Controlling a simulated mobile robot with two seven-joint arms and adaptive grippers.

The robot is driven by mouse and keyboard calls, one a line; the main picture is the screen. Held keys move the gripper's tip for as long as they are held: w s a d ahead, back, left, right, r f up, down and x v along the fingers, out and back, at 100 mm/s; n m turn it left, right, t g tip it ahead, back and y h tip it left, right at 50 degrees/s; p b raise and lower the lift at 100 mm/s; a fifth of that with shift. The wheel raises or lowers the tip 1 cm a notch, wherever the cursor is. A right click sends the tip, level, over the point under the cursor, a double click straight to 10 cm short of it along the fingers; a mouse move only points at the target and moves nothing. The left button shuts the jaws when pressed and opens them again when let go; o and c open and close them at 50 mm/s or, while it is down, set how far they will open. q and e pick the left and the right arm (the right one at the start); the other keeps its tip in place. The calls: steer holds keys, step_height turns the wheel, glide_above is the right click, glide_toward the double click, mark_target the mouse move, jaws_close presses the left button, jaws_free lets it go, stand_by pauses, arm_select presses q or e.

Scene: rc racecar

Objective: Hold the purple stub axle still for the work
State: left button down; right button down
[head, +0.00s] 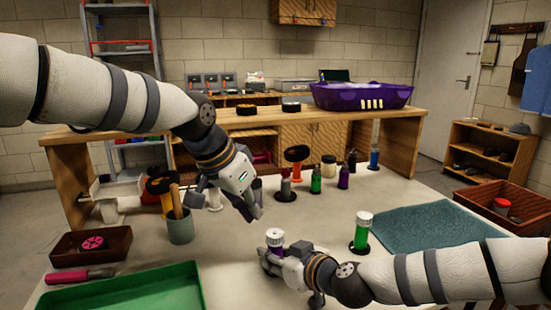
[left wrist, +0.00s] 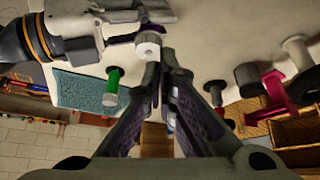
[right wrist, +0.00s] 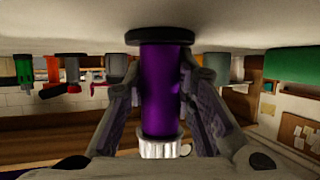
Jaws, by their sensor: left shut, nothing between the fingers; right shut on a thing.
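The purple stub axle (head: 275,249) stands upright on the bench, with a white ribbed cap on top. In the right wrist view its purple shaft (right wrist: 162,90) sits between my right gripper's fingers, cap and dark round base showing. My right gripper (head: 272,258) is shut on it, low at the bench. My left gripper (head: 252,212) is shut and empty, above and slightly left of the axle. In the left wrist view the white cap (left wrist: 148,45) shows beside the left fingertips (left wrist: 160,60); I cannot tell the gap between them.
A green axle (head: 360,238) with a white cap stands to the right, near a teal mat (head: 425,228). A green tray (head: 130,292), a brown tray (head: 90,245) and a cup with handles (head: 180,230) are at left. Several coloured axles and bottles stand behind.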

mark_target(275, 236)
steer(key=shift+f, duration=0.1)
arm_select(q)
step_height(275, 236, down, 6)
steer(key=s+d, duration=0.1)
steer(key=d, duration=0.1)
steer(key=shift+s+d, duration=0.25)
steer(key=shift+s, duration=0.15)
steer(key=shift+w, duration=0.25)
stand_by(0.4)
steer(key=shift+w+a, duration=0.1)
steer(key=shift+a, duration=0.05)
steer(key=shift+w+a+f, duration=0.1)
steer(key=shift+w+a, duration=0.45)
steer(key=shift+a, duration=0.1)
steer(key=shift+w+a, duration=0.1)
steer(key=shift+w, duration=0.1)
stand_by(0.5)
